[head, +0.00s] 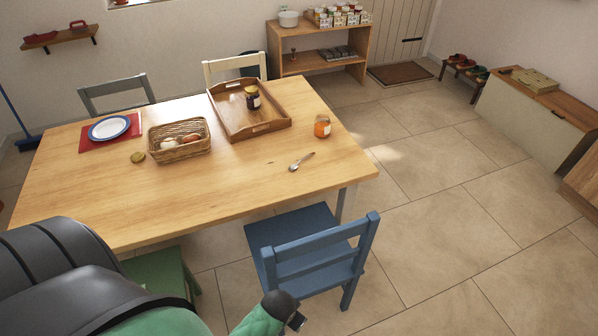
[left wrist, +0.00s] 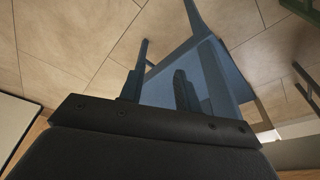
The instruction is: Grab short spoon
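A small metal spoon (head: 301,161) lies flat on the wooden table (head: 240,185), near its right end, in the head view. My left gripper (head: 297,320) is low at the bottom of the head view, in front of the blue chair (head: 312,252) and well apart from the spoon. In the left wrist view, the two dark fingers of my left gripper (left wrist: 158,90) stand apart with nothing between them, and the blue chair (left wrist: 205,75) shows beyond them. The spoon does not show in the left wrist view. My right gripper is not in view.
On the table are a wooden tray (head: 226,124) with a dark jar, an orange jar (head: 322,126), a wicker basket (head: 152,145) and a plate (head: 109,128) on a red mat. A green stool (head: 160,272) stands by the front edge. The floor on the right is clear.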

